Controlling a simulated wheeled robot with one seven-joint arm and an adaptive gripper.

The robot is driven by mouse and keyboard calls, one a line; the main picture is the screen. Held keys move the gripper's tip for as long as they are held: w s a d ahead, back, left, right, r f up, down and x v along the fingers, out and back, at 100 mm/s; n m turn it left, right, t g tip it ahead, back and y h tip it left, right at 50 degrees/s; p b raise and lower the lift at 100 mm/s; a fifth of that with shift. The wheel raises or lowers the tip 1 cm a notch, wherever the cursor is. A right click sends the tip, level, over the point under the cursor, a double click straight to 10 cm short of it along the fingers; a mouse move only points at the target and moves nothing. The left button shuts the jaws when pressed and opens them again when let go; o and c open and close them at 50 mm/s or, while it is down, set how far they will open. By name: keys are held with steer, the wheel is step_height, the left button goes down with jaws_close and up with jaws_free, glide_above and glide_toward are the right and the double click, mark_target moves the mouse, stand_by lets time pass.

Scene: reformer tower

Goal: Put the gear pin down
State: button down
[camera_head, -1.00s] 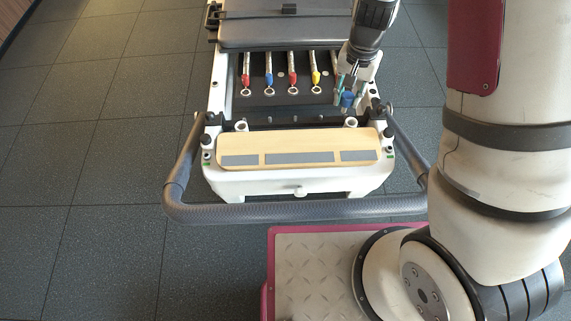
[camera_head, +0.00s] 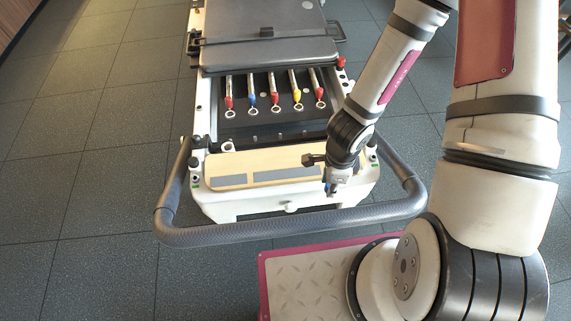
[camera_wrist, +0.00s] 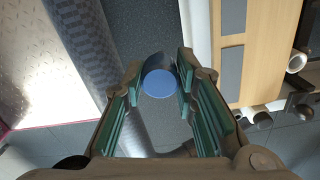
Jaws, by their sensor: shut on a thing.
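The gear pin shows in the wrist view as a round blue end (camera_wrist: 160,84) with a dark shaft behind it, between the green-padded fingers. My gripper (camera_wrist: 158,92) is shut on it. In the head view my gripper (camera_head: 331,184) points down at the front right end of the reformer, over the right part of the wooden board. A small bit of blue shows at its tips there. The pin's far end is hidden, and I cannot tell whether it touches anything.
The wooden board (camera_head: 237,179) with grey strips lies across the reformer's front end. Several springs with coloured handles (camera_head: 274,97) lie behind it, before the dark carriage (camera_head: 265,50). A grey tubular bar (camera_head: 260,231) curves around the front. Open tiled floor (camera_head: 100,190) lies left.

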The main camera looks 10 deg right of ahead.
steer(key=shift+s+f+m, duration=0.25)
steer(key=shift+m, duration=0.05)
steer(key=shift+w+d+f+b, duration=0.1)
steer(key=shift+d+f+b, duration=0.2)
steer(key=shift+b, duration=0.6)
steer(key=shift+w+d+f+b, duration=0.15)
steer(key=shift+w+b, duration=0.4)
steer(key=shift+b, duration=0.65)
steer(key=shift+w+d+f+b, duration=0.2)
steer(key=shift+w+f, duration=0.5)
steer(key=shift+w, duration=1.75)
steer(key=shift+w+d+f+b, duration=0.2)
steer(key=shift+w+f, duration=0.5)
steer(key=shift+w, duration=1.7)
steer(key=shift+w+d+f+b, duration=0.1)
steer(key=shift+w+f+b, duration=0.4)
steer(key=shift+w, duration=1.95)
steer(key=shift+f+p, duration=0.1)
steer(key=shift+p, duration=0.2)
